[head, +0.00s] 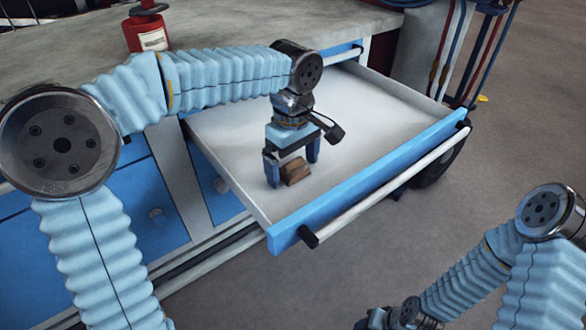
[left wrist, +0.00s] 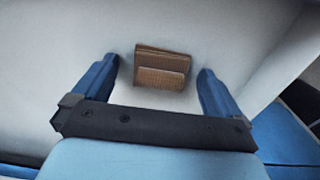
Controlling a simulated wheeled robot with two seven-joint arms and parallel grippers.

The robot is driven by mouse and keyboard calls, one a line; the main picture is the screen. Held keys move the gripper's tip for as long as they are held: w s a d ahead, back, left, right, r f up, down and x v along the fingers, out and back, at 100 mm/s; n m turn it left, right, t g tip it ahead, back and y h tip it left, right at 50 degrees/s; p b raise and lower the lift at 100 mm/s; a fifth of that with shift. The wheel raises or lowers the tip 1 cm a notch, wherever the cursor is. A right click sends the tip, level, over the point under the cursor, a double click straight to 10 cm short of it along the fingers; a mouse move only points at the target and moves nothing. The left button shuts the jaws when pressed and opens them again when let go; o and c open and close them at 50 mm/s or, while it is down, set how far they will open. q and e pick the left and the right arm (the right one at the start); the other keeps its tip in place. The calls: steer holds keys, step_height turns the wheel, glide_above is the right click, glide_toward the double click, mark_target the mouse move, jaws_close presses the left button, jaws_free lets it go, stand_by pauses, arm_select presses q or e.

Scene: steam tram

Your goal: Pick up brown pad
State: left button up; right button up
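The brown pad (head: 295,171) is a small brown block lying in the open drawer (head: 355,150), near its front left part. My left gripper (head: 292,172) is over the pad, pointing down, with its two blue fingers spread. In the left wrist view the pad (left wrist: 162,68) shows between and beyond the open fingertips (left wrist: 155,80), with a gap on each side. My right arm is at the bottom right of the head view; its gripper's fingers cannot be made out.
The drawer's blue front (head: 370,180) and its white handle bar (head: 390,185) edge the space. The drawer floor is otherwise bare. A red canister (head: 146,32) stands on the grey worktop (head: 215,30). Red and blue hoses (head: 468,50) hang at the back right.

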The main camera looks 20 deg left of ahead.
mark_target(293, 161)
arm_select(q)
steer(key=c, duration=1.1)
steer(key=shift+r, duration=0.1)
steer(key=shift+r, duration=0.3)
step_height(293, 161, up, 2)
steer(key=shift+r+p, duration=0.2)
steer(key=shift+p, duration=0.1)
steer(key=s+r, duration=0.3)
steer(key=s, duration=0.1)
steer(key=s+d+r, duration=0.1)
steer(key=s+r, duration=0.2)
steer(key=s, duration=0.2)
steer(key=s+d+r, duration=0.1)
steer(key=s+r, duration=0.2)
steer(key=s, duration=0.2)
steer(key=shift+r, duration=0.4)
steer(key=o, duration=0.5)
steer(key=shift+w, duration=0.1)
steer(key=c, duration=0.4)
